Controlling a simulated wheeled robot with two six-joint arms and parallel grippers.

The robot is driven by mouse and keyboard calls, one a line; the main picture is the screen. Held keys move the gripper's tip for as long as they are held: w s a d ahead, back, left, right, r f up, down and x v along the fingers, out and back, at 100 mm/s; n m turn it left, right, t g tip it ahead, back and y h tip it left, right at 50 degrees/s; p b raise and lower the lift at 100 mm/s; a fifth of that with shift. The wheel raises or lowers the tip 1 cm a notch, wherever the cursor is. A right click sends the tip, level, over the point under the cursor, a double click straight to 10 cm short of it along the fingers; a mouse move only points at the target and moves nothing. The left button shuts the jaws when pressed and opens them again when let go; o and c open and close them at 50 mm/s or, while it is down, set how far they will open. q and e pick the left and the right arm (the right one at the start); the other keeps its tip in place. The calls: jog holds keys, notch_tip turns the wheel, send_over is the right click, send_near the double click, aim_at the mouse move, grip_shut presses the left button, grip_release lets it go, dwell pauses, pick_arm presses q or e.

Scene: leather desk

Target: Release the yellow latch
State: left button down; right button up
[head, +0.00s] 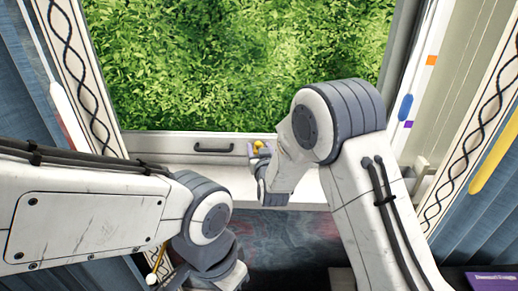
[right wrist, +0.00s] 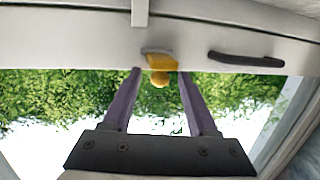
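The yellow latch (head: 259,146) is small and sits on the white window frame's bottom rail, partly hidden by my right gripper (head: 261,153) in the head view. In the right wrist view the latch (right wrist: 160,66) has a grey base and a yellow knob. The right gripper's two purple fingers (right wrist: 159,76) are apart, one on each side of the yellow knob, with a gap showing on both sides. My left gripper (head: 222,276) is low in the head view, away from the window; its fingers cannot be made out.
A dark handle (head: 213,149) is fixed on the rail left of the latch in the head view; it also shows in the right wrist view (right wrist: 246,60). A white sill (head: 238,180) runs below. Curtains (head: 20,85) hang at the sides. A purple item (head: 495,281) lies at bottom right.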

jog(key=s+d+r+b, duration=0.1)
jog(key=s+b, duration=0.1)
jog(key=s, duration=0.8)
jog(key=shift+s+d+r, duration=0.15)
jog(key=shift+d+r, duration=0.05)
jog(key=shift+r, duration=0.05)
jog(key=s+a+f+n+g+y+p, duration=0.1)
jog(key=s+a+n+g, duration=0.15)
jog(key=s+g, duration=0.4)
jog(key=s+a+f+n+g+y+p, duration=0.1)
jog(key=s+a+g, duration=0.2)
jog(key=s, duration=0.6)
jog(key=s+d+g+h, duration=0.1)
jog(key=s+d+g, duration=0.1)
jog(key=s, duration=0.4)
jog(key=s+d+r+n+g+h+p, duration=0.1)
jog(key=s+d+g, duration=0.1)
jog(key=s, duration=0.4)
jog(key=s+d+n+g+h, duration=0.1)
jog(key=s+d+g, duration=0.1)
jog(key=s+d, duration=0.2)
jog(key=shift+s+d+r+g, duration=0.2)
jog(key=shift+s+r+g, duration=0.15)
jog(key=shift+s, duration=0.55)
